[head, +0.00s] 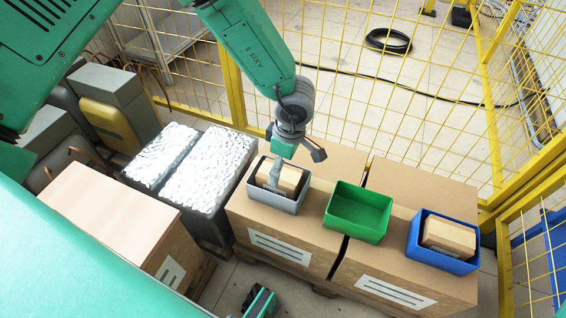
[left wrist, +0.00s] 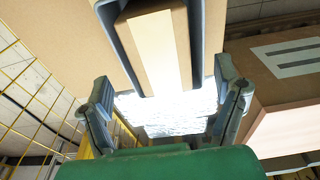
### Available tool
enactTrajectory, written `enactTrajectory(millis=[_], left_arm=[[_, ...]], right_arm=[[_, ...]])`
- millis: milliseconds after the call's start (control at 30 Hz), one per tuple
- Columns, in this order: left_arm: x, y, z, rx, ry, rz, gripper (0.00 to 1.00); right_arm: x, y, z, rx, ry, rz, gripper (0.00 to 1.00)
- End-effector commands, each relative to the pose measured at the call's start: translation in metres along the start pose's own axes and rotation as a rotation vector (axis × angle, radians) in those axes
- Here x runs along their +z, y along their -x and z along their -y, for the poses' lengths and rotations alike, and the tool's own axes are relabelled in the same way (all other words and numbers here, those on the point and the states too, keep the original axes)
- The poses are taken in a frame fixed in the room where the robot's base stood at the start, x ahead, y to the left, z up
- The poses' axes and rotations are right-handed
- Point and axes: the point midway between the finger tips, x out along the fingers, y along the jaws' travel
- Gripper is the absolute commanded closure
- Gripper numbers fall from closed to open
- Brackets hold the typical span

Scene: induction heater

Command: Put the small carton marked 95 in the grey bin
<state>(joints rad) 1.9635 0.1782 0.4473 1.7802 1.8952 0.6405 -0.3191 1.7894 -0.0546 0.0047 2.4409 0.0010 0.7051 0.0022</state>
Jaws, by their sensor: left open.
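The grey bin (head: 290,206) stands on the left large box, and a tan carton (head: 289,177) lies inside it. In the left wrist view this carton (left wrist: 153,40) has a pale tape strip and sits between the grey bin's walls (left wrist: 122,48). Its marking cannot be read. My left gripper (head: 296,168) is over the grey bin, fingers spread; one finger overlaps the carton in the head view. In the left wrist view the gripper (left wrist: 163,85) is open, with nothing between its fingers. Another tan carton (head: 449,236) lies in the blue bin (head: 440,262), its marking unreadable.
An empty green bin (head: 357,211) stands between the grey and blue bins. A container with bright silvery contents (head: 207,172) and another large box (head: 110,215) are at left. Yellow mesh fencing (head: 400,120) runs behind. A green and dark part (head: 260,302) shows at the bottom edge.

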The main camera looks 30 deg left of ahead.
Motion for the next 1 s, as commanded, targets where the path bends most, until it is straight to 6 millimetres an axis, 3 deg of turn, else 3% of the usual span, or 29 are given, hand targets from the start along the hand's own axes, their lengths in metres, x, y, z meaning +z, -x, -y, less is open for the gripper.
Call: enactTrajectory(millis=[167, 500, 700, 1000], left_arm=[[0.0, 0.011, -0.001, 0.001, 0.002, 0.002, 0.17], [0.0, 0.08, -0.002, 0.003, 0.002, 0.003, 0.17], [0.0, 0.109, -0.002, 0.001, 0.0, 0.001, 0.17], [0.0, 0.119, -0.001, -0.002, 0.0, 0.0, 0.17]], right_arm=[[0.002, 0.001, 0.0, 0.0, 0.0, -0.003, 0.53], [0.001, 0.001, 0.0, 0.0, 0.0, -0.003, 0.53], [0.001, 0.001, 0.0, 0.0, 0.0, -0.003, 0.53], [0.001, 0.001, 0.0, 0.0, 0.0, -0.003, 0.53]])
